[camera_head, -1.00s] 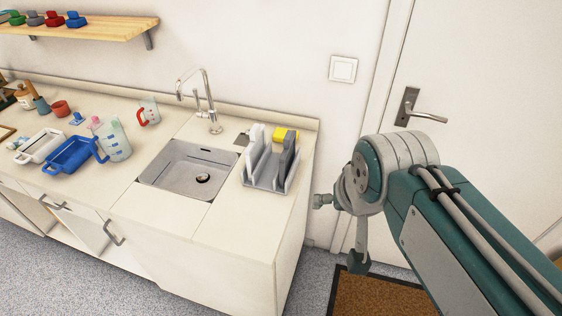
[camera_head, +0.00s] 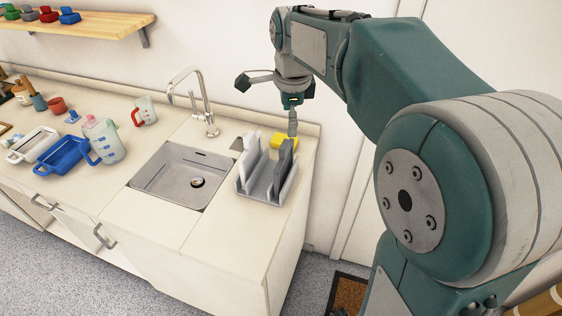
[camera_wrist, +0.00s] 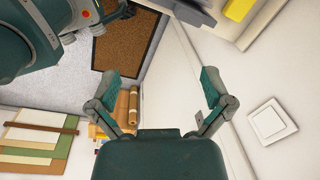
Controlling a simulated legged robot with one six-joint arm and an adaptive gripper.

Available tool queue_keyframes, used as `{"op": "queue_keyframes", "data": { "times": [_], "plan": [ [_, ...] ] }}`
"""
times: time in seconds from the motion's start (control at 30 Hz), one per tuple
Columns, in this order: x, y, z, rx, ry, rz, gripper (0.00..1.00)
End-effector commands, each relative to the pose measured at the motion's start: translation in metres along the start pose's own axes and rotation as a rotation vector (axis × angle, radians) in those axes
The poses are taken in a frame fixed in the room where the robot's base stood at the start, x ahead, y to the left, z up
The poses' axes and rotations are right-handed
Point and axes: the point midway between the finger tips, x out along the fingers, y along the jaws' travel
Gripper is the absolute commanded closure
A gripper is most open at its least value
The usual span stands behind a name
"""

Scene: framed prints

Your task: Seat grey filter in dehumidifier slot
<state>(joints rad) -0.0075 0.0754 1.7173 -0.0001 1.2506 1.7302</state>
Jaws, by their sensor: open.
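In the head view a grey rack (camera_head: 246,184) holds upright panels on the counter right of the sink. A dark grey panel (camera_head: 285,162), possibly the grey filter, stands at its right side, beside paler panels (camera_head: 252,158). My gripper (camera_head: 292,122) is above the back of the rack, near the yellow block, apparently without touching. In the wrist view my gripper (camera_wrist: 160,88) is open with nothing between its fingers. Part of the rack (camera_wrist: 188,10) shows at the top edge there. I cannot identify the dehumidifier or its slot in either view.
A yellow block (camera_head: 284,140) lies behind the rack. The sink (camera_head: 180,180) and faucet (camera_head: 205,105) are to the left. Blue (camera_head: 66,155) and white (camera_head: 32,146) trays and a jug (camera_head: 104,140) stand farther left. In the wrist view a wall switch (camera_wrist: 272,122) is at right.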

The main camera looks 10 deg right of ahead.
Motion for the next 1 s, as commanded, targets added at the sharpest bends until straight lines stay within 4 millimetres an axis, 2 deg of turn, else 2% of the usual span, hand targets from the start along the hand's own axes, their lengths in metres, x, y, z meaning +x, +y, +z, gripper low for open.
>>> {"op": "queue_keyframes", "data": {
  "times": [0.1, 0.33, 0.47, 0.7, 1.0],
  "plan": [
    [0.013, -0.022, 0.004, 0.173, 0.010, 0.042, 0.00],
    [0.028, -0.046, 0.008, 0.400, 0.032, 0.087, 0.00],
    [0.035, -0.049, 0.009, 0.438, 0.038, 0.095, 0.00],
    [0.071, -0.045, 0.008, 0.439, 0.038, 0.095, 0.00],
    [0.101, -0.045, 0.006, 0.438, 0.038, 0.095, 0.00]
  ]
}}
